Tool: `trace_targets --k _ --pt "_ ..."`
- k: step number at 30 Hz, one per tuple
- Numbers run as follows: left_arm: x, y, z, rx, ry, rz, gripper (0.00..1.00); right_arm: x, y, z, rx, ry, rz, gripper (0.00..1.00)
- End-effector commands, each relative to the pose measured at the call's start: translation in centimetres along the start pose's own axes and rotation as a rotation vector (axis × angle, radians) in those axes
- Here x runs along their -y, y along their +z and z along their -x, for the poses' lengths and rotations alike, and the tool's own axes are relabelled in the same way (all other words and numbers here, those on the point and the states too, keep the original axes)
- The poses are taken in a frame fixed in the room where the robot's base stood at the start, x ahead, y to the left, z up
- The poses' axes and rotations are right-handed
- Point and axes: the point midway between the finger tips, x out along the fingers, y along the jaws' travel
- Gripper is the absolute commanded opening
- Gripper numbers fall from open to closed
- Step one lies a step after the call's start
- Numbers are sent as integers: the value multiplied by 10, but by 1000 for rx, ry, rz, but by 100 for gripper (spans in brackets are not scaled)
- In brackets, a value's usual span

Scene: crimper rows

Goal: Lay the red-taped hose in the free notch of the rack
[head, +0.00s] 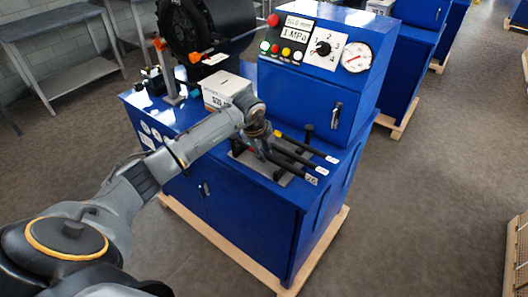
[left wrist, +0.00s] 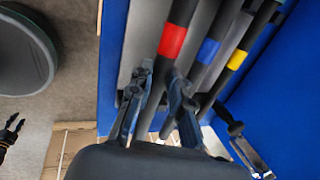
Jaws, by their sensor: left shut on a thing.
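My left gripper (head: 258,143) is over the top of the blue machine, among the black hoses. In the left wrist view its two fingers (left wrist: 158,108) are closed on either side of the red-taped hose (left wrist: 173,41), just below the red band. The blue-taped hose (left wrist: 208,51) and the yellow-taped hose (left wrist: 237,60) run beside it on the right. The grey rack (head: 243,158) lies under the hoses. Its notches are too small or covered to make out, and I cannot tell whether the held hose touches it. A small dark claw, seemingly my right gripper (left wrist: 11,130), shows with its fingers apart.
A cardboard box (head: 226,89) stands close behind my left gripper. The control cabinet (head: 315,65) with gauge and buttons rises behind the hoses. A black crimping head (head: 190,25) is at the back left. A wooden pallet (head: 215,245) sticks out under the machine.

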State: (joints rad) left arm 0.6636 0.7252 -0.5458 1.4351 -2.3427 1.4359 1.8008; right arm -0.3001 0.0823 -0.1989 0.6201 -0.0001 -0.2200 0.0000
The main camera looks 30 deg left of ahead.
Motion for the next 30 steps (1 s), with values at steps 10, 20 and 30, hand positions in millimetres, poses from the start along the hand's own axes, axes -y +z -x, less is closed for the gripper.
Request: trace_targets --k 10,20,30 --pt "-2 0 -7 1 -2 0 0 0 0 -6 0 0 0 40" --pt "-3 0 -10 1 -2 0 39 3 0 -8 -1 -3 -1 40" --pt "-4 0 -12 -1 2 0 45 4 0 -8 -1 -5 -1 40"
